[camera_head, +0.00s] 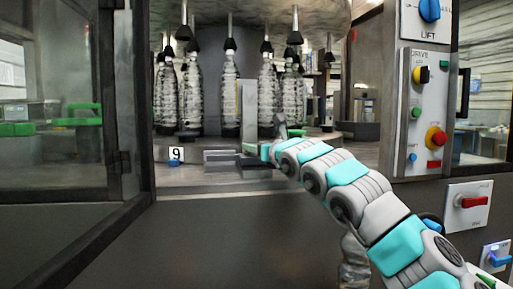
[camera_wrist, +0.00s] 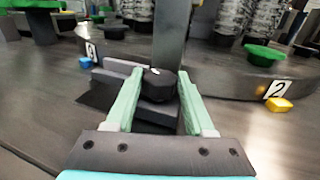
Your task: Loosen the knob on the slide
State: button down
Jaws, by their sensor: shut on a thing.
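The black faceted knob (camera_wrist: 158,86) sits on the slide, in the middle of the wrist view. My gripper (camera_wrist: 160,74) is shut on it, with one pale green finger on each side. The slide (camera_wrist: 112,76) is a low grey stepped block with an upright grey post (camera_wrist: 172,35) rising just behind the knob. In the head view the slide (camera_head: 222,157) and its post (camera_head: 248,108) stand at the machine's front edge. My gripper (camera_head: 270,151) reaches it from the right there. The knob is hidden or too small to make out in that view.
Several clear bottles (camera_head: 229,95) hang in the machine behind the slide. The number 9 plate (camera_head: 176,154) is left of the slide. A control panel (camera_head: 424,112) with knobs and buttons is at the right. An open glazed door (camera_head: 60,110) stands at the left.

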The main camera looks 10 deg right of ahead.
jog(key=shift+n+g+y, duration=0.3)
jog(key=shift+n+y, duration=0.2)
jog(key=shift+y, duration=0.2)
jog(key=shift+d+n+y, duration=0.15)
jog(key=shift+n+y, duration=0.15)
jog(key=shift+y, duration=0.2)
dwell(0.4)
jog(key=shift+c, duration=1.3)
grip_release()
jog(key=b+v, duration=0.2)
jog(key=v, duration=0.5)
jog(key=shift+s+d, duration=0.25)
jog(key=shift+s, duration=0.05)
